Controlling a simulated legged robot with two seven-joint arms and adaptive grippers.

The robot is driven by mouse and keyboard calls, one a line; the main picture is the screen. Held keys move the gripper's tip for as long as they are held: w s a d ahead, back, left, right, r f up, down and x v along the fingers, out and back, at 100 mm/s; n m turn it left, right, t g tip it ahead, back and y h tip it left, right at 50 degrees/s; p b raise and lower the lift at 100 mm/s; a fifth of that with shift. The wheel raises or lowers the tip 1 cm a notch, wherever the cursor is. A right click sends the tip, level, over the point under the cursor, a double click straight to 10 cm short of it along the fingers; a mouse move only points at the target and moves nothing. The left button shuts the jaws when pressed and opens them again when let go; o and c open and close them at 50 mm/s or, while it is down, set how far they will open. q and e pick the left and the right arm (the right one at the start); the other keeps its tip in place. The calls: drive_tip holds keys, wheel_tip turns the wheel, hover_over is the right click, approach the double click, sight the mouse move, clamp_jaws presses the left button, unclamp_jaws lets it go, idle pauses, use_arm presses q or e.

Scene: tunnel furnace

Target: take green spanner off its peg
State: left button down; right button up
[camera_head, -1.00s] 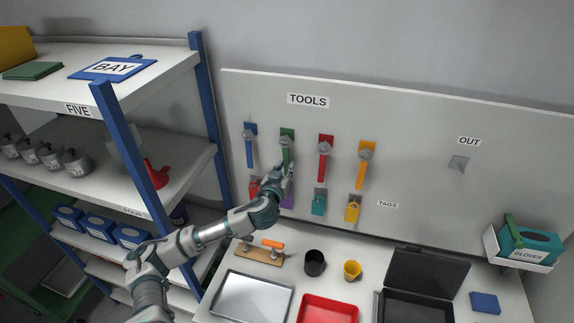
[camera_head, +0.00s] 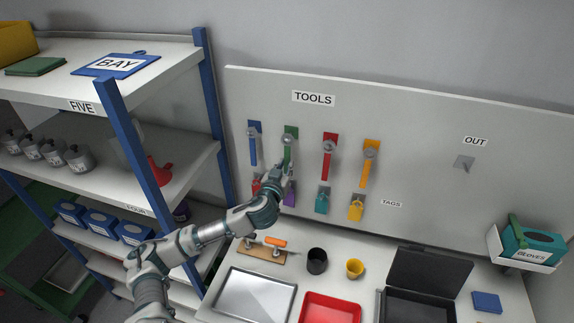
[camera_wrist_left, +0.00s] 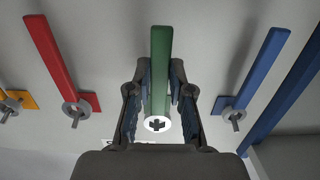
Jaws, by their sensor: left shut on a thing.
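The green spanner (camera_head: 289,152) hangs upright on the tool board, second from the left, with its ring end at its peg. My left gripper (camera_head: 287,168) is shut on the lower part of its handle. In the left wrist view the green handle (camera_wrist_left: 160,55) runs between the two fingers of my left gripper (camera_wrist_left: 157,80). A white disc with a dark cross shows below the handle there. My right gripper is not in view.
A blue spanner (camera_head: 254,145) hangs left of the green one; a red spanner (camera_head: 329,158) and an orange spanner (camera_head: 368,163) hang right. Coloured tags, such as the teal tag (camera_head: 321,203), hang below. A shelf rack (camera_head: 135,140) stands left. Trays and cups are on the bench.

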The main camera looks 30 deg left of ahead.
use_arm(q)
drive_tip(key=shift+v, duration=1.1)
drive_tip(key=b+v, duration=0.1)
drive_tip(key=v, duration=0.6)
